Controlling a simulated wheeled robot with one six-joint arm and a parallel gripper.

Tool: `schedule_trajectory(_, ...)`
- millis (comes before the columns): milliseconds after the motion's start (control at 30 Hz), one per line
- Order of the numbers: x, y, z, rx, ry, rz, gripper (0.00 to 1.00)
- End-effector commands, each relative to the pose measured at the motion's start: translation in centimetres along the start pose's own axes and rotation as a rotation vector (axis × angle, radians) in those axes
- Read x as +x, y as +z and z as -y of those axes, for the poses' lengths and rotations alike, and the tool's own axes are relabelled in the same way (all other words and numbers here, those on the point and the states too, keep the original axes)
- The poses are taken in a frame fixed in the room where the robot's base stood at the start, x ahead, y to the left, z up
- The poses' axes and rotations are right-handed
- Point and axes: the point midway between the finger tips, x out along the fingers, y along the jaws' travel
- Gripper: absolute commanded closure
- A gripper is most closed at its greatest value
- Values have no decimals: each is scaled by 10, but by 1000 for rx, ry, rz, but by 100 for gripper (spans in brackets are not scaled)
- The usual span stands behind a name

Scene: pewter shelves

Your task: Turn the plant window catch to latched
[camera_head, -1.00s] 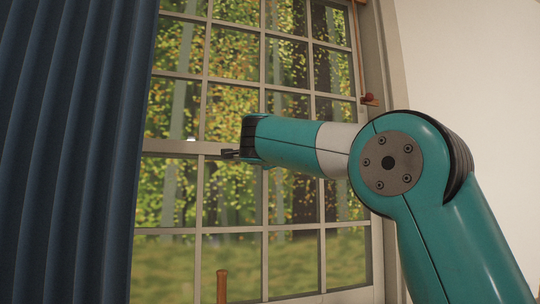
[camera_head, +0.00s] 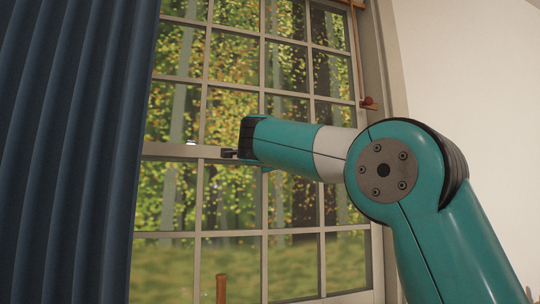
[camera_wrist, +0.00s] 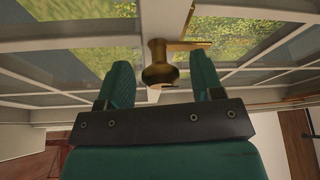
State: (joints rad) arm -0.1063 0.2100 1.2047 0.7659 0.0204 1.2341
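The window catch (camera_wrist: 160,72) is a brass-coloured fitting with a rounded knob and thin arms, seen in the wrist view on the window frame. In the head view, a small pale spot on the window's middle rail (camera_head: 190,142) may be part of it, but it is too small to tell. My gripper (camera_head: 228,153) is beside the middle rail, pointing left. In the wrist view its two teal fingers stand apart, one on each side of the knob, with gaps on both sides. Whether the fingertips reach the knob's depth cannot be told. The gripper holds nothing.
A dark blue curtain (camera_head: 75,150) hangs at the left. The paned window (camera_head: 264,190) fills the middle. A cord with a reddish knob (camera_head: 368,102) hangs at the right frame. A wooden post-like handle (camera_head: 221,288) stands low in front of the window.

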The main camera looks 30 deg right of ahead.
Motion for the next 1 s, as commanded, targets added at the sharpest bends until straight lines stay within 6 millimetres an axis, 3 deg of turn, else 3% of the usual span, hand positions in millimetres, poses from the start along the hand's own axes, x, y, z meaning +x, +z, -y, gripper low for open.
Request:
schedule_trajectory(267, -10, 1, 0, 0, -2, 3, 40)
schedule_trajectory(367, -28, 1, -1, 1, -3, 5, 40)
schedule_trajectory(800, -137, 2, -1, 2, -3, 8, 40)
schedule_trajectory(1000, -166, 1, 0, 1, -2, 3, 40)
